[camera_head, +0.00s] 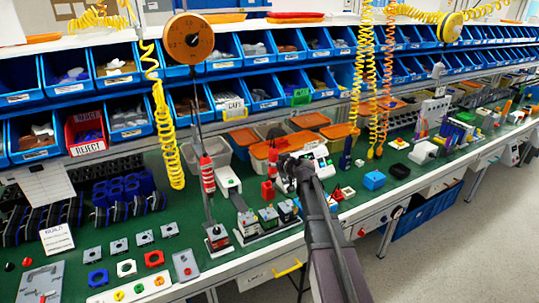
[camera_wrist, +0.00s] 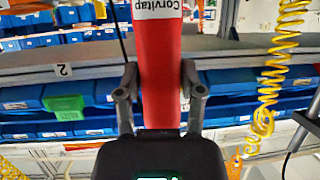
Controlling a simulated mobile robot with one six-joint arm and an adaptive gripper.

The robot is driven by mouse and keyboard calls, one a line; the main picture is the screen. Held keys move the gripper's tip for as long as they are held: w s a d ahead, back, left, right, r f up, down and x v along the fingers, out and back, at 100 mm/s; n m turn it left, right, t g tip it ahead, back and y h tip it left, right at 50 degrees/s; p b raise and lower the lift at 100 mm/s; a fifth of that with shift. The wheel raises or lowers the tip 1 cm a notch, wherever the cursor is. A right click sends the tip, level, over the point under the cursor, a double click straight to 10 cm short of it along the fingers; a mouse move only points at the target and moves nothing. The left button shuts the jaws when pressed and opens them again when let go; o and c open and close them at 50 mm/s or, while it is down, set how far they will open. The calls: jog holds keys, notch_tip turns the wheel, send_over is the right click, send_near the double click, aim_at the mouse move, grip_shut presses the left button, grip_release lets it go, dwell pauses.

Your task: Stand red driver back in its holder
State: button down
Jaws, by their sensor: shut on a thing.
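The red driver (camera_wrist: 160,60) stands between the two fingers of my gripper (camera_wrist: 160,82) in the wrist view. The fingers are shut on its red barrel, below a white "Corvitap" label. Its upper end runs out of that view and its lower part is hidden behind the gripper body. In the head view my gripper (camera_head: 284,172) is small, above the green bench among red parts, and covers much of the held driver. A red block-like shape (camera_head: 268,191) is just left of and below it. I cannot tell which thing is the holder.
Another red tool (camera_head: 207,176) hangs left of my gripper from an orange balancer (camera_head: 188,39). Small fixtures (camera_head: 268,215) crowd the bench just below. Orange trays (camera_head: 262,150) and blue bins stand behind. Yellow coiled hoses (camera_head: 359,90) hang to the right.

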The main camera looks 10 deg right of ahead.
jog(key=w+f+b, duration=0.1)
jog(key=w+f, duration=0.1)
jog(key=w, duration=0.9)
jog(key=shift+a+b, duration=0.15)
jog(key=shift+b, duration=0.2)
jog(key=shift+f, duration=0.15)
notch_tip(320, 180, down, 10)
jog(key=b, duration=1)
jog(key=shift+f+b, duration=0.45)
jog(key=shift+b, duration=0.1)
dwell(0.6)
jog(key=shift+c, duration=0.7)
grip_release()
jog(key=shift+r, duration=0.15)
